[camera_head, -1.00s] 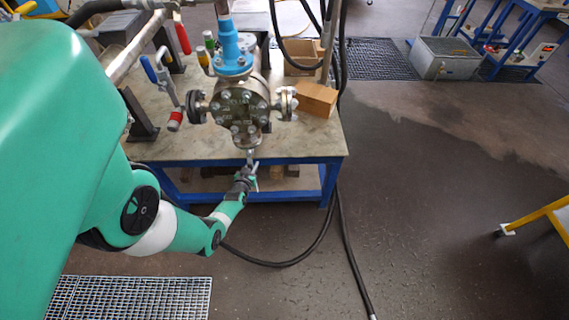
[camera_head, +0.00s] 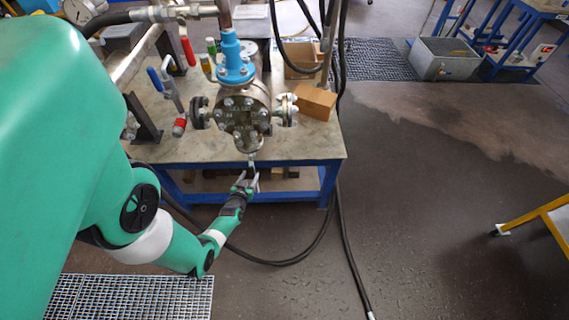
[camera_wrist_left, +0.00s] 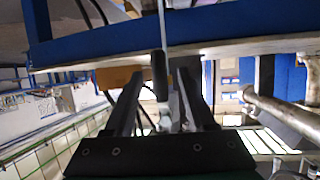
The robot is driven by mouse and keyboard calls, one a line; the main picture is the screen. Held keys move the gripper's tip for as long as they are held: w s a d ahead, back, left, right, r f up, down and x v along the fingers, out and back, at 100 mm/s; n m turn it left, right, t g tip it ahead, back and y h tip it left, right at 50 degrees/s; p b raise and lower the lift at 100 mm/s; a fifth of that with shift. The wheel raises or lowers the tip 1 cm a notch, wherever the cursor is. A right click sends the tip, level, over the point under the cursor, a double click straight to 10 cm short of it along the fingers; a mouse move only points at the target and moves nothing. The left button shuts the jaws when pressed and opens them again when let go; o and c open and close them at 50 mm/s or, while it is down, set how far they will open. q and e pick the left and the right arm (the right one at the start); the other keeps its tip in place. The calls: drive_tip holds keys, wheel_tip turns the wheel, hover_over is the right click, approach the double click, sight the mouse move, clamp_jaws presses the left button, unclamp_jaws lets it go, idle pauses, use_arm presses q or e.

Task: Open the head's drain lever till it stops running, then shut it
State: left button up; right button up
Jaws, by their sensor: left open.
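The flanged head (camera_head: 243,118) is a bolted metal vessel under a blue fitting (camera_head: 233,68) at the workbench's front edge. A small drain fitting (camera_head: 251,158) hangs below it; its lever's position is too small to tell in the head view. My left gripper (camera_head: 247,181) is just below this fitting, its fingers open and pointing up towards it. In the left wrist view, the open fingers (camera_wrist_left: 158,100) have a dark handle-like piece (camera_wrist_left: 160,74) and a pale rod between or beyond them. I cannot tell if they touch. My right gripper is not in view.
The blue-framed workbench (camera_head: 300,147) carries a cardboard box (camera_head: 316,101), a red-ended tool (camera_head: 179,126) and a blue-handled lever (camera_head: 155,78). A black hose (camera_head: 342,240) runs down to the floor. A floor grating (camera_head: 135,298) lies at lower left. Open dark floor lies right.

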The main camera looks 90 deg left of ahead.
use_arm(q)
drive_tip(key=p+v, duration=0.1)
drive_tip(key=v, duration=0.4)
drive_tip(key=shift+d+p, duration=0.1)
drive_tip(key=shift+p, duration=0.2)
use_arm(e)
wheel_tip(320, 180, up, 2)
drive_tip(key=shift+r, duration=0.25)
